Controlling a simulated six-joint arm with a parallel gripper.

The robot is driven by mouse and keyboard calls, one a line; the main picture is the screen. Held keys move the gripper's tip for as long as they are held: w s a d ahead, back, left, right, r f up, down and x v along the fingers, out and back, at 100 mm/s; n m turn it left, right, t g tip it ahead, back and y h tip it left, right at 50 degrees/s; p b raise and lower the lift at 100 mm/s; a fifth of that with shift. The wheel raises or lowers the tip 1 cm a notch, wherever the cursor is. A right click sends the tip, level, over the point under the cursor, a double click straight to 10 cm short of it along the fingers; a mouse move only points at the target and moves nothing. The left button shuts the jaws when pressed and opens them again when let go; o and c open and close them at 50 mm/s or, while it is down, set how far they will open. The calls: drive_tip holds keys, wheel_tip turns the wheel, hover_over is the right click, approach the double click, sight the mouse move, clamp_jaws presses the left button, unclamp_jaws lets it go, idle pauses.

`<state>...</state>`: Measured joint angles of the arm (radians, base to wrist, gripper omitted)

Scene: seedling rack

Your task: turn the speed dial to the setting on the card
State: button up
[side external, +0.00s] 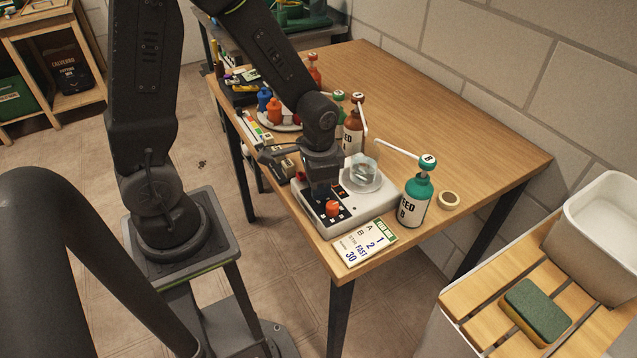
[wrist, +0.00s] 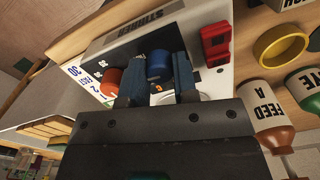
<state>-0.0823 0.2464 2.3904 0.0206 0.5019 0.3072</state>
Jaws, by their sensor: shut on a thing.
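The white stirrer (side external: 360,208) stands at the near edge of the wooden table, with a dark control panel and a glass beaker (side external: 362,174) on top. My gripper (wrist: 159,72) is shut on a blue dial (wrist: 158,64) on the panel; in the side view my wrist hides this dial. An orange dial (side external: 332,208) sits beside it, free, and also shows in the wrist view (wrist: 112,82). The card (side external: 365,243) lies flat by the stirrer; I read A 1, B 2, "STIR FAST" and 30. The dial's pointer and setting are too small to tell.
A red switch (wrist: 215,45) is on the stirrer. More bottles crowd behind my gripper. The table's far right is clear.

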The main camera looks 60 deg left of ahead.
drive_tip(key=m, duration=0.4)
drive_tip(key=shift+m, duration=0.4)
idle(0.4)
drive_tip(key=o, duration=0.9)
drive_tip(key=shift+o, duration=0.2)
wheel_tip(320, 180, up, 14)
drive_tip(key=shift+d+f, duration=0.1)
drive_tip(key=s+d+r+n+t, duration=0.2)
drive_tip(key=s+r+n+t, duration=0.3)
drive_tip(key=s+r+n, duration=0.2)
drive_tip(key=shift+s+d+n+t, duration=0.2)
drive_tip(key=shift+s+n+t, duration=0.1)
drive_tip(key=shift+s, duration=0.4)
